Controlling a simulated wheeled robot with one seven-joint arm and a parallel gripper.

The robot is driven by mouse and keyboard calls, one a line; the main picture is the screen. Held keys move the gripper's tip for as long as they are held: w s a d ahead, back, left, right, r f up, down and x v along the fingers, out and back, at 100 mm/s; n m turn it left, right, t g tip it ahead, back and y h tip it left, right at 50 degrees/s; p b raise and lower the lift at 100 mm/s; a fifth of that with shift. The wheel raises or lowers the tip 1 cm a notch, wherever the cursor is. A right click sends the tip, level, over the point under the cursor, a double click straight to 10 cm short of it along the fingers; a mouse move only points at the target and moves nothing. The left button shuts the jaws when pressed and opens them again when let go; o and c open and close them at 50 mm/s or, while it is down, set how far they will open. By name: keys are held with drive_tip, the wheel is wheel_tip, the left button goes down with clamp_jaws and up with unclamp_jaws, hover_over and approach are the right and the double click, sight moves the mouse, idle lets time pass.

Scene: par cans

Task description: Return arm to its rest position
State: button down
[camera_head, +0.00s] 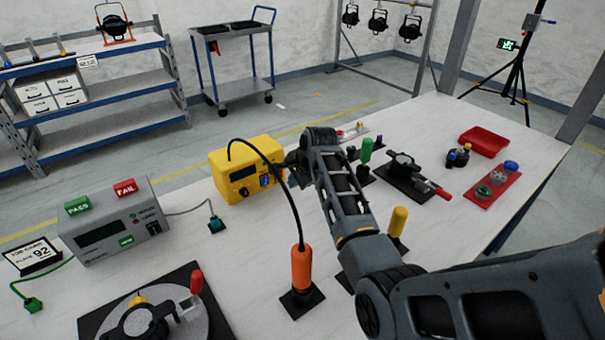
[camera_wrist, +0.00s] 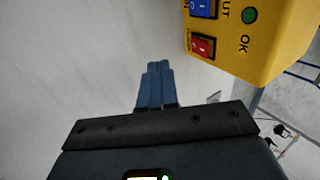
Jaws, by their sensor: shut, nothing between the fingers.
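My gripper (camera_wrist: 156,72) shows in the wrist view with its two blue-grey fingers together and nothing between them. In the head view my arm reaches out over the white table, and its far end is beside the yellow box (camera_head: 226,179). The fingers are hard to make out there. In the wrist view the yellow box (camera_wrist: 265,60) is at the upper right, with a blue switch, a red switch and a green round light marked OK. The fingertips look apart from it.
An orange-handled tool (camera_head: 301,268) with a black cable stands upright near my arm. A yellow handle (camera_head: 397,221) and a green handle (camera_head: 366,150) stand close by. A grey tester (camera_head: 116,226) is at left, a clamp fixture (camera_head: 150,315) in front, and a red tray (camera_head: 484,141) at back right.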

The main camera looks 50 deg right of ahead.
drive_tip(key=v, duration=0.7)
drive_tip(key=shift+s+a+f, duration=0.2)
drive_tip(key=shift+s+f, duration=0.05)
